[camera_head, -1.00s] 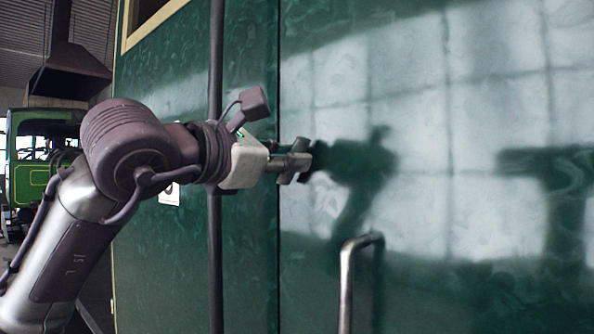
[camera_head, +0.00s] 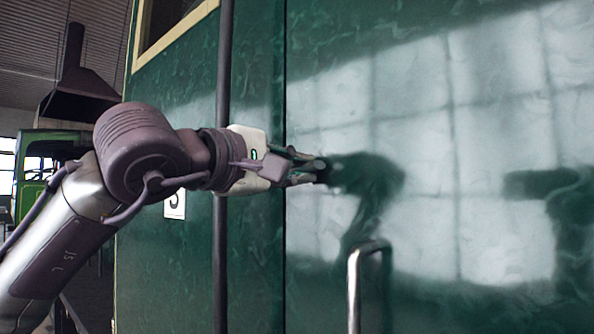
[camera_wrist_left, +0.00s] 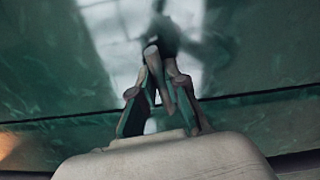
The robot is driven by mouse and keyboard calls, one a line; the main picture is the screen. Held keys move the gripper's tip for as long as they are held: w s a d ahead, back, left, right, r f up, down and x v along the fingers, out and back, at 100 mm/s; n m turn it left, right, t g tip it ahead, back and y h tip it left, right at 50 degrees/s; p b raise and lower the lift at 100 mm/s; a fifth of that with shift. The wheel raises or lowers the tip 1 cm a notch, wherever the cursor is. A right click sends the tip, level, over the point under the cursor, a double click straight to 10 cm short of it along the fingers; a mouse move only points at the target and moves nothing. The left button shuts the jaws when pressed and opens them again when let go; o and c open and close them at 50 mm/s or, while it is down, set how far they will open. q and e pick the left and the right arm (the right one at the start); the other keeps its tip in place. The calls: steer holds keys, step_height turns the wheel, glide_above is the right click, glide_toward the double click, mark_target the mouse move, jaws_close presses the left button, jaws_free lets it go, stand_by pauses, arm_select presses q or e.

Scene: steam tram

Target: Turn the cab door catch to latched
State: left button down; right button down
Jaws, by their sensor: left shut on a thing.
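The cab door (camera_head: 480,200) is a large green panel filling the right of the head view. Its left edge is a dark vertical seam. My left gripper (camera_head: 306,172) is at the door surface just right of this seam. In the left wrist view its fingers (camera_wrist_left: 157,92) are closed around a short, worn metal bar, the door catch (camera_wrist_left: 153,62). In the head view the fingers cover most of the catch, so its exact angle is hard to tell. My right gripper is not in view.
A bent metal handle (camera_head: 354,285) stands out from the door below my gripper. A dark vertical rail (camera_head: 222,80) runs behind my left wrist. A white notice (camera_head: 175,206) is on the green panel to the left. A green vehicle (camera_head: 28,190) stands in the background.

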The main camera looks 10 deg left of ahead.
arm_select(q)
steer(key=shift+m, duration=0.6)
steer(key=shift+f, duration=0.1)
steer(key=c, duration=1.2)
jaws_free()
steer(key=shift+s, duration=0.1)
steer(key=v, duration=1.2)
